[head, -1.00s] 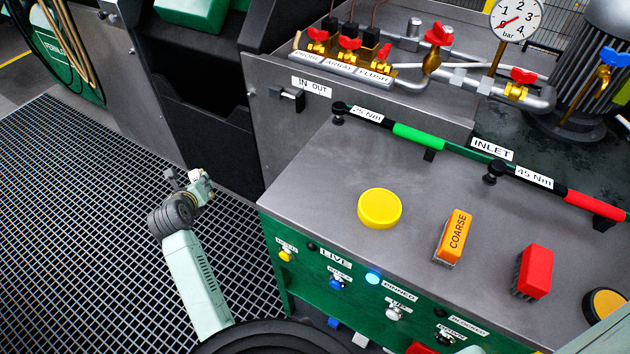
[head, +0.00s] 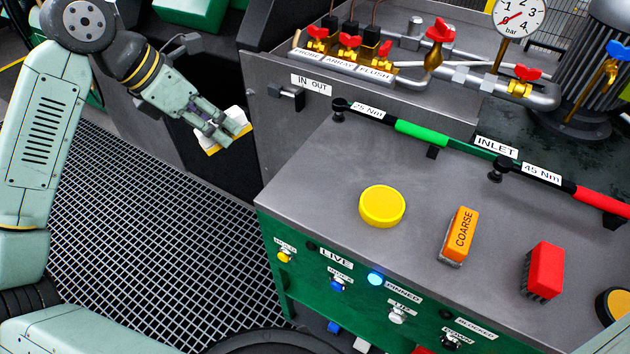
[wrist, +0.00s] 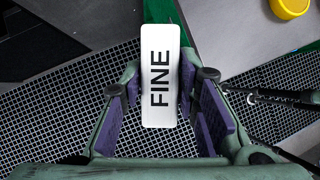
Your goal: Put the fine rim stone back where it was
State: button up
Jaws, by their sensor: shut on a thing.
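The fine rim stone (wrist: 159,75) is a white block marked FINE, with a yellow-orange lower part that shows in the head view (head: 229,147). My gripper (head: 222,128) is shut on it and holds it in the air, left of the grey bench top and in front of a dark recess. In the wrist view, the stone stands between the two fingers of my gripper (wrist: 160,105), with open grating below. The orange stone marked COARSE (head: 459,232) stands on the bench top. Part of the fine stone is hidden behind my fingers in the head view.
The grey bench top (head: 330,190) holds a yellow round cap (head: 382,206) and a red block brush (head: 543,270). Torque wrenches marked 25 Nm (head: 368,114) and 45 Nm (head: 534,176) lie along its back edge. Bare surface lies left of the yellow cap and between it and COARSE.

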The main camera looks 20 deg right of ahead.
jog(key=s+a+f+m+g+y, duration=0.15)
jog(key=s+m, duration=0.35)
jog(key=s, duration=0.9)
jog(key=p, duration=0.4)
send_near(322, 179)
jog(key=shift+s+d+f, duration=0.3)
jog(key=shift+d+f, duration=0.4)
jog(key=shift+d, duration=0.2)
jog(key=x, duration=0.1)
jog(key=p+x, duration=0.1)
jog(key=x, duration=0.1)
jog(key=shift+w+a+f+p, duration=0.15)
jog(key=shift+w+f+p, duration=0.1)
jog(key=shift+f+p, duration=0.1)
jog(key=shift+f, duration=0.15)
jog(key=shift+f+b, duration=0.2)
jog(key=shift+b, duration=0.15)
jog(key=o, duration=1)
jog(key=shift+r, duration=0.2)
